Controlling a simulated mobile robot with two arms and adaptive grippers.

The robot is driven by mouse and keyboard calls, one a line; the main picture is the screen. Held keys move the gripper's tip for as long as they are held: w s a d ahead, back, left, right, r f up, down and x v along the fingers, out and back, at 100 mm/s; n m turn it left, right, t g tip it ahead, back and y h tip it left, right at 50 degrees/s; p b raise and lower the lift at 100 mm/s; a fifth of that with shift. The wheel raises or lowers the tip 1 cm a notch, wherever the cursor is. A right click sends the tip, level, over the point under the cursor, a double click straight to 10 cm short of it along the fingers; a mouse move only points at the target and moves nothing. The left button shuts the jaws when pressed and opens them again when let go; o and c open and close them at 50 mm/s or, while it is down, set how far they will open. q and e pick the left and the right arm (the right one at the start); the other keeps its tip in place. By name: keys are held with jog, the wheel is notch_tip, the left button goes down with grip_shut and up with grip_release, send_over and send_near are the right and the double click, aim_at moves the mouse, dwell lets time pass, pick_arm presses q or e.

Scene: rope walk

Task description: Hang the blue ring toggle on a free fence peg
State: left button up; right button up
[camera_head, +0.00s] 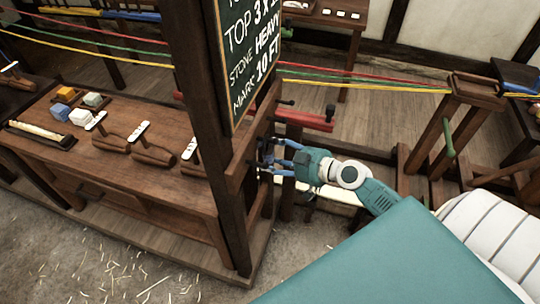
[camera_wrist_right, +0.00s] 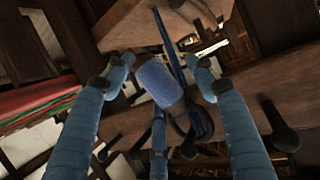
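In the right wrist view, the blue toggle (camera_wrist_right: 160,84), a short cylinder, sits between the fingers of my right gripper (camera_wrist_right: 163,75). A thin dark blue loop (camera_wrist_right: 203,122) shows beside it; whether it rests on a peg is unclear. The fingers are spread, with gaps visible at the toggle's sides. In the head view my right gripper (camera_head: 278,158) is at the dark wooden fence frame (camera_head: 239,182), which hides part of it. One dark peg (camera_wrist_right: 281,137) sticks out at right in the wrist view and looks bare. My left gripper is not in view.
A chalkboard (camera_head: 252,55) stands above the frame. Red, green and yellow ropes (camera_head: 380,86) cross behind my right gripper. A red bar (camera_head: 305,119) lies just above it. A workbench (camera_head: 110,180) with blocks and tagged wooden pieces fills the left.

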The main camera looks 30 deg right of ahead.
jog(key=shift+s, duration=0.1)
jog(key=shift+s+d, duration=0.2)
jog(key=shift+s, duration=0.05)
jog(key=v, duration=1.1)
jog(key=s+d+f+m+g+h, duration=0.2)
jog(key=s+f, duration=0.2)
jog(key=f, duration=0.7)
jog(key=s+d+f+m+g+h+b, duration=0.15)
jog(key=s+f, duration=0.25)
jog(key=f, duration=0.7)
jog(key=s+d+f+m+g+h, duration=0.15)
jog(key=s+f, duration=0.25)
jog(key=f, duration=0.8)
jog(key=s+a+f+n+g, duration=0.1)
jog(key=s+a+f+g, duration=0.2)
jog(key=s+a+f, duration=0.5)
jog(key=s+a+f+n+g+b, duration=0.1)
jog(key=s+a+f+g, duration=0.2)
jog(key=s+a+f, duration=0.5)
jog(key=s+f, duration=0.5)
jog(key=s, duration=0.2)
jog(key=shift+s+a+n+g, duration=0.3)
jog(key=shift+a+n+g, duration=0.05)
jog(key=shift+n+g, duration=0.05)
